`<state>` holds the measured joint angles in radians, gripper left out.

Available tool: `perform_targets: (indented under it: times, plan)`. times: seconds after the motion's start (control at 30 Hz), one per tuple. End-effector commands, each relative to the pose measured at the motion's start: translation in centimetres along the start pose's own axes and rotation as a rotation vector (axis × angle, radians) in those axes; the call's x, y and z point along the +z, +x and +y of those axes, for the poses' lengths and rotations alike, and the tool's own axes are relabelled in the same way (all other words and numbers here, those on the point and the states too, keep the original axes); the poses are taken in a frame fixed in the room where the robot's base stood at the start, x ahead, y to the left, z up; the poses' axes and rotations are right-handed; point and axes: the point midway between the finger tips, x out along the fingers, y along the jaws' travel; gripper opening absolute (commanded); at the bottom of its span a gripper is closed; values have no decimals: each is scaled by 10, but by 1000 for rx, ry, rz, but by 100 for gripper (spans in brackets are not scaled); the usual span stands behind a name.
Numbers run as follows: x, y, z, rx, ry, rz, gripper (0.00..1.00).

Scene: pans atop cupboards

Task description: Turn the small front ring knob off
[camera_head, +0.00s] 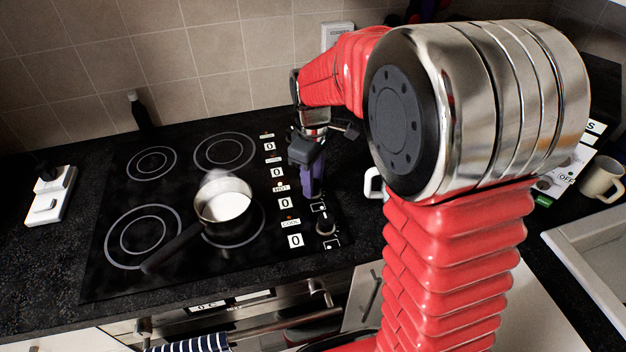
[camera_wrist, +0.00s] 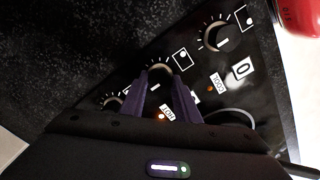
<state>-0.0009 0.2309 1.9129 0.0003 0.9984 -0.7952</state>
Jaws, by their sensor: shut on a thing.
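My gripper (camera_wrist: 160,92) has its purple fingers closed around a dark knob (camera_wrist: 158,72) in the middle of the knob row. The fingers hide part of the knob, and its pointer is hard to read. A lit orange lamp and a HOT label (camera_wrist: 167,113) are beside it. In the head view my gripper (camera_head: 314,192) reaches down onto the cooktop's right-hand control strip and hides that knob. A free front knob (camera_head: 326,224) stands nearer the front edge, beside a COOL label and a 0 display (camera_head: 295,240); it also shows in the wrist view (camera_wrist: 218,38).
The black cooktop (camera_head: 100,265) has several rings. A white mug (camera_head: 374,185) is partly hidden behind my arm. Another mug (camera_head: 601,180) is at the far right.

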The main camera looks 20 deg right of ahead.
Motion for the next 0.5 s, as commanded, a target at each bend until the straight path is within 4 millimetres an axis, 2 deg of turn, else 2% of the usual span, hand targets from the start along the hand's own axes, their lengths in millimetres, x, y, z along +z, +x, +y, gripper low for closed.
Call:
perform_targets:
  times: [0.37,0.4,0.5]
  plan:
    - [0,-1,1,3,-6,2,6]
    - [0,-1,1,3,-6,2,31]
    - [0,-1,1,2,-5,1,38]
